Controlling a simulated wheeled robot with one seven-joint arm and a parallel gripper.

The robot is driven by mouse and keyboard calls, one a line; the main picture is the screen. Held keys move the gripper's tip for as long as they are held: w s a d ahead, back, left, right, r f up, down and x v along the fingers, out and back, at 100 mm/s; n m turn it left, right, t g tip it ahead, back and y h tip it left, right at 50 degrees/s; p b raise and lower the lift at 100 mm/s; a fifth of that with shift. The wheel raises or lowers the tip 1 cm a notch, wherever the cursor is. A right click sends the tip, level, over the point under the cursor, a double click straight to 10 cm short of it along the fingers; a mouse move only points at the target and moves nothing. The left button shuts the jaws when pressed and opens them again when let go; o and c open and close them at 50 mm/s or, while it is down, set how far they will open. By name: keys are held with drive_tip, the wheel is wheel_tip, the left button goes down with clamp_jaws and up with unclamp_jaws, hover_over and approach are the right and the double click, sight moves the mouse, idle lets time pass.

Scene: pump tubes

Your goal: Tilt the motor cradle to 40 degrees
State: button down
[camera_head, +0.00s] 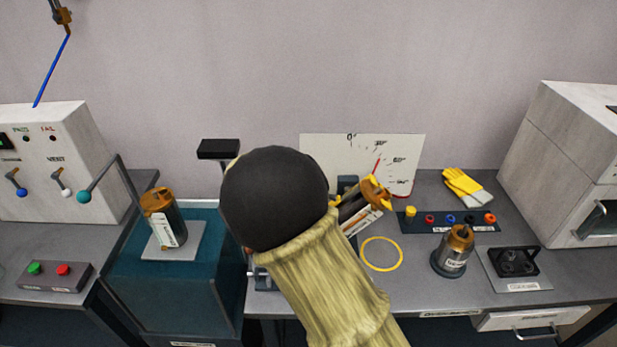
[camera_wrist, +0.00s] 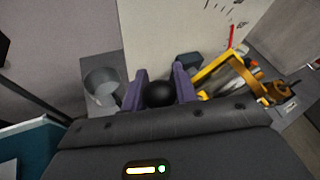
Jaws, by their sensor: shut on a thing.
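The motor cradle, with yellow parts (camera_head: 374,190), holds a copper-topped motor (camera_head: 358,214) that leans to the right. The yellow cradle frame also shows in the wrist view (camera_wrist: 238,72). Behind it stands a white angle board (camera_head: 325,150) with marks from 0 to 90. Its red pointer (camera_head: 377,165) leans right, towards about the 30 mark; the exact reading is too small to tell. In the wrist view my gripper (camera_wrist: 160,76) has its purple fingers on both sides of a black ball knob (camera_wrist: 159,94). My arm hides the gripper and knob in the head view.
A second motor (camera_head: 455,250), a button strip (camera_head: 450,220) and gloves (camera_head: 467,186) are farther right. Another motor (camera_head: 163,216) stands on a teal cabinet (camera_head: 175,290) at left. A grey cup (camera_wrist: 103,86) is left of my fingers.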

drive_tip(key=c, duration=1.1)
unclamp_jaws()
drive_tip(key=v, duration=1.7)
drive_tip(key=shift+b, duration=0.35)
drive_tip(key=shift+s+a, duration=0.1)
drive_tip(key=shift+s, duration=0.05)
